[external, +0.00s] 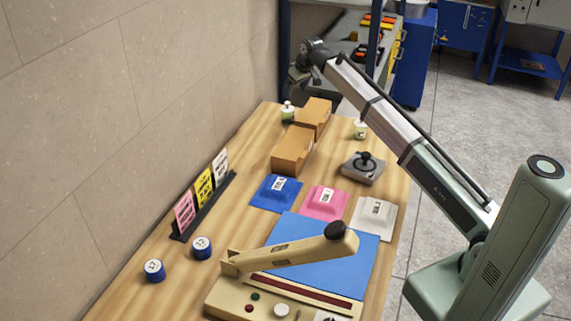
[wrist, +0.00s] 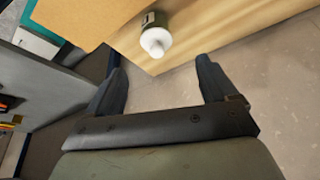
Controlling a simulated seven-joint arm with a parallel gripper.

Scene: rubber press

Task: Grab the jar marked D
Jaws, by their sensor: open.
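Two small jars with white lids and green bodies stand at the far end of the wooden table, one on the left (external: 288,112) and one on the right (external: 360,129). Two blue jars, one nearer (external: 154,270) and one farther (external: 201,248), stand at the front left. I cannot read a D on any of them. My gripper (external: 297,76) hangs above the table's far end, near the left white-lidded jar. In the wrist view, a white-lidded jar (wrist: 157,39) appears just ahead of the gap between my open, empty fingers (wrist: 159,68), apart from them.
Brown boxes (external: 292,150) stand beside the far left jar; one brown surface shows in the wrist view (wrist: 80,18). The wall (external: 150,90) runs along the left. Blue, pink and white packets, a grey device (external: 363,168) and a beige press (external: 290,260) occupy the table.

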